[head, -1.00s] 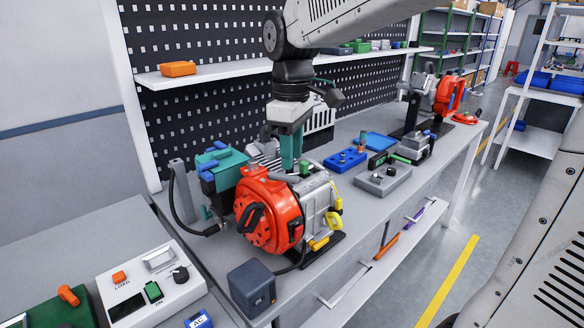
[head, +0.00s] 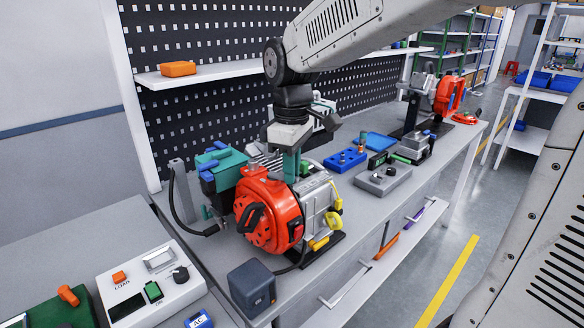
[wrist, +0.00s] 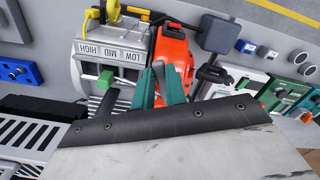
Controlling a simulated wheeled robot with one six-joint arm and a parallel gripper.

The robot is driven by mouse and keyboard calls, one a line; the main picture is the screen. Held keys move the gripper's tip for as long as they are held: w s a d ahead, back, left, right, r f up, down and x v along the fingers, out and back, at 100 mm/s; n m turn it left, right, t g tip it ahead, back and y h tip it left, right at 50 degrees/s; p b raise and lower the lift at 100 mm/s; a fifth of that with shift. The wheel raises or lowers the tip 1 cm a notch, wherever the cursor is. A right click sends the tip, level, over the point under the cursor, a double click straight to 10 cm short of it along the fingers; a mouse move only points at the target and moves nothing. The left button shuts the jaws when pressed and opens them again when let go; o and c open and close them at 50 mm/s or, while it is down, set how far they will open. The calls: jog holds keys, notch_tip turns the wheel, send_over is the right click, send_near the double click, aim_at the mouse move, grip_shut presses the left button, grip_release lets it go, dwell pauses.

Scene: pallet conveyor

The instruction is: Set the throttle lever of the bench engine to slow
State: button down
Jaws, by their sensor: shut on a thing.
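The bench engine (head: 322,205) stands on the bench, with a round red housing (head: 268,212) on its left side. The wrist view shows its body (wrist: 112,72) with LOW, MID and HIGH labels (wrist: 109,54). My gripper (head: 291,178) points down at the engine's top, just behind the red housing. In the wrist view its teal fingers (wrist: 159,76) are close together beside that housing. They are shut on what seems to be the throttle lever, which they largely hide. A green knob (wrist: 105,79) is apart from the fingers, on the label side.
A teal and blue unit (head: 222,165) sits left of the engine and a dark grey box (head: 252,287) in front. A blue block (head: 345,160) and a grey box (head: 383,178) lie to the right. A shelf (head: 215,72) runs behind.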

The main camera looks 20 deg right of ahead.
jog(key=shift+m, duration=0.3)
jog(key=m, duration=0.1)
jog(key=a+m, duration=0.1)
jog(key=m, duration=0.1)
jog(key=s+m, duration=0.1)
jog(key=shift+a, duration=0.3)
jog(key=shift+a+m, duration=0.3)
jog(key=shift+m, duration=0.6)
jog(key=shift+a+m, duration=0.3)
jog(key=shift+m, duration=0.6)
jog(key=shift+a+m, duration=0.3)
jog(key=shift+m, duration=0.6)
jog(key=c, duration=1.4)
grip_release()
jog(key=shift+c, duration=0.2)
notch_tip(320, 180, up, 8)
